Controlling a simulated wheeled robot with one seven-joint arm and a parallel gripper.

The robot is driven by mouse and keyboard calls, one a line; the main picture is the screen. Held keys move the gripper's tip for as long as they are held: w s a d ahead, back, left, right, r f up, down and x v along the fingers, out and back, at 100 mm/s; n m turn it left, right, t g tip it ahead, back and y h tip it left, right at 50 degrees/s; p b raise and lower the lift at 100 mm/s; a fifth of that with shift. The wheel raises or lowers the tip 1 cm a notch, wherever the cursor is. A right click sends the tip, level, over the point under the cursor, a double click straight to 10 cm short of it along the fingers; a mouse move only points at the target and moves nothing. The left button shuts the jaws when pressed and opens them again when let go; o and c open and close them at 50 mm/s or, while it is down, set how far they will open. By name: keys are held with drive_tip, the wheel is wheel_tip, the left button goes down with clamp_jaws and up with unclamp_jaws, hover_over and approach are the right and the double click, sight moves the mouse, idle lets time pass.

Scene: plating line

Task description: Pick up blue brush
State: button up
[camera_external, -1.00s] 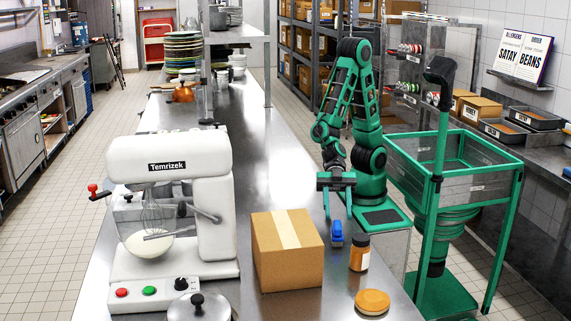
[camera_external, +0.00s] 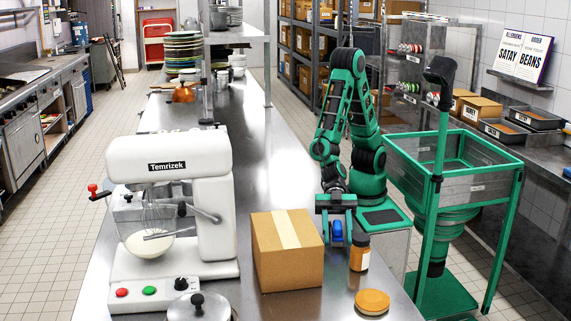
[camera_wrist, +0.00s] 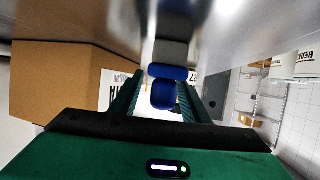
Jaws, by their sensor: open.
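The blue brush (camera_external: 337,232) stands on the steel counter, between the cardboard box and the orange-capped jar. My gripper (camera_external: 337,235) is lowered over it, with one finger on each side in the external view. In the wrist view the blue brush (camera_wrist: 163,90) shows between the two green fingers of my gripper (camera_wrist: 164,92). The fingers are apart and open. I cannot tell whether either finger touches the brush. Part of the brush is hidden behind the gripper in the external view.
A cardboard box (camera_external: 287,262) stands close to the left of my gripper. An orange-capped jar (camera_external: 359,254) stands close on the right. An orange lid (camera_external: 372,301) lies in front. A white mixer (camera_external: 190,190) is farther left.

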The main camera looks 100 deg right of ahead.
drive_tip(key=c, duration=1)
